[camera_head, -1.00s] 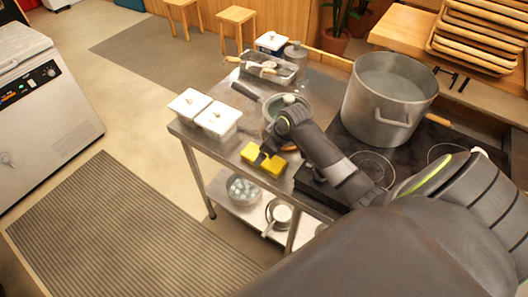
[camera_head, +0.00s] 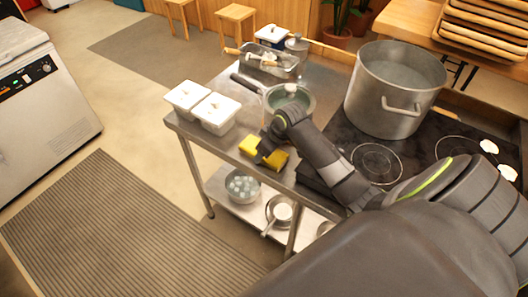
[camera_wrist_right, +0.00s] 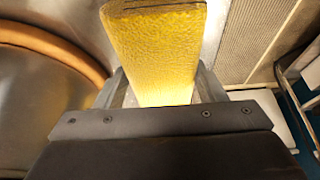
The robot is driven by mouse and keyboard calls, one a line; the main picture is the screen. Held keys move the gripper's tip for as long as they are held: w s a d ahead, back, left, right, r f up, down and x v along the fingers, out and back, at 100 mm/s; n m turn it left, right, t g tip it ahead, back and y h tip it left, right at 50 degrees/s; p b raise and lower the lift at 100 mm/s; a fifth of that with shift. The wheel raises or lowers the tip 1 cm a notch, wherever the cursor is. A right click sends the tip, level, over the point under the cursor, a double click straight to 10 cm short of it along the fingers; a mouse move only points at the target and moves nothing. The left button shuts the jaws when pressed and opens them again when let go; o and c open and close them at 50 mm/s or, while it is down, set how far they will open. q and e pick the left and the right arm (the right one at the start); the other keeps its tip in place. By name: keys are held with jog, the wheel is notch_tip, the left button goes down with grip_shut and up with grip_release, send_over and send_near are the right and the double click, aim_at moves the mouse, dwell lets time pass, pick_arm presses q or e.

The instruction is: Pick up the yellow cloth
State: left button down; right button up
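The yellow cloth (camera_head: 278,160) is at the front edge of the steel cart, in front of the lidded pot. My right gripper (camera_head: 267,150) crosses its middle, so yellow shows on both sides. In the right wrist view the cloth (camera_wrist_right: 158,50) stands between the two fingers (camera_wrist_right: 160,85), which press against its sides. The gripper looks shut on it. The wrist view does not show clearly whether the cloth touches the cart top. My left gripper is not in view.
Two white lidded containers (camera_head: 215,112) stand left of the cloth. A lidded pot (camera_head: 290,100) is just behind my gripper. A large stockpot (camera_head: 395,90) stands on the cooktop to the right. A metal tray with utensils (camera_head: 268,62) is at the back.

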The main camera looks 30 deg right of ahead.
jog(key=c, duration=0.5)
notch_tip(320, 180, up, 10)
jog(key=shift+b, duration=0.45)
jog(key=o, duration=0.4)
jog(key=c, duration=0.4)
